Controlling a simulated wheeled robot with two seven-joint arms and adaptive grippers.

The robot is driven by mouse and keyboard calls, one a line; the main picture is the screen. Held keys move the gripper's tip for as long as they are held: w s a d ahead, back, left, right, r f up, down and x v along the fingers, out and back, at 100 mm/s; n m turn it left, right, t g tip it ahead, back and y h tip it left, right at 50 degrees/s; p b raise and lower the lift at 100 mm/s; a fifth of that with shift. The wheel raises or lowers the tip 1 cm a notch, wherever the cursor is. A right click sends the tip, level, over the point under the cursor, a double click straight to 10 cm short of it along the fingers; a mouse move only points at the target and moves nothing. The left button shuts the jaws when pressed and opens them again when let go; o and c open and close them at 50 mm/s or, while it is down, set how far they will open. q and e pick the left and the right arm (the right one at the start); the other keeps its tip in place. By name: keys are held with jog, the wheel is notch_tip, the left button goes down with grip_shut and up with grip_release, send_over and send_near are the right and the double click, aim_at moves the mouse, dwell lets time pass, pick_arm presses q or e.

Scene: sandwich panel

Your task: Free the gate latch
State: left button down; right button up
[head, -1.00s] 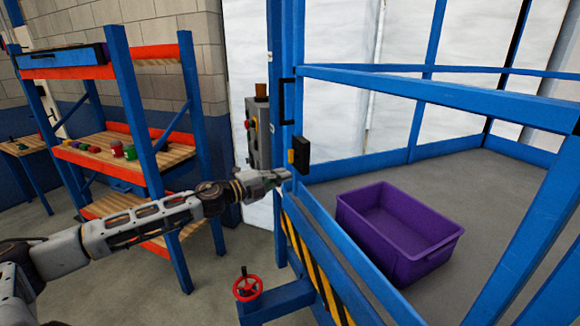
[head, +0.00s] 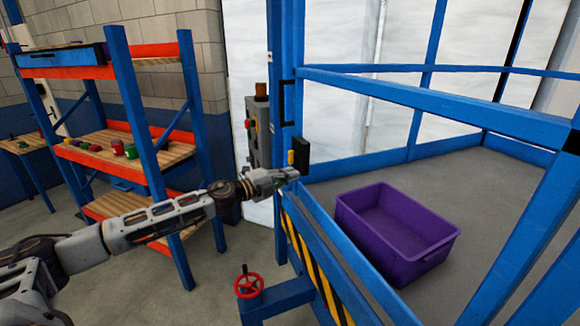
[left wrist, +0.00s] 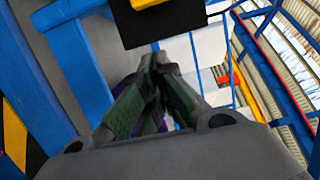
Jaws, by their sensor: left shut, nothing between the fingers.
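The gate latch (head: 302,155) is a black block with a small yellow tab (head: 291,158), mounted on the blue gate post. My left gripper (head: 291,172) is shut and empty, its fingertips just below the yellow tab. I cannot tell from the head view whether they touch it. In the left wrist view, the shut green-grey fingers (left wrist: 157,62) point at the lower edge of the black latch block (left wrist: 165,22). A bit of the yellow tab (left wrist: 147,3) shows at the top edge there. My right gripper is not in view.
A blue fenced cell holds a purple bin (head: 398,235) on its grey floor. A black handle (head: 287,102) is above the latch. A control box (head: 258,130) stands behind my gripper. A red handwheel (head: 248,285) is in front, and a blue-orange shelf (head: 120,130) at left.

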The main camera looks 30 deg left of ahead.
aim_at(293, 157)
pick_arm(q)
jog(key=shift+w+a+p, duration=0.3)
jog(key=shift+w, duration=0.45)
jog(key=shift+w+a+p, duration=0.25)
jog(key=shift+w, duration=0.5)
jog(key=shift+w+a+p, duration=0.3)
jog(key=shift+w, duration=0.45)
jog(key=shift+w+a, duration=0.1)
jog(key=shift+w, duration=0.15)
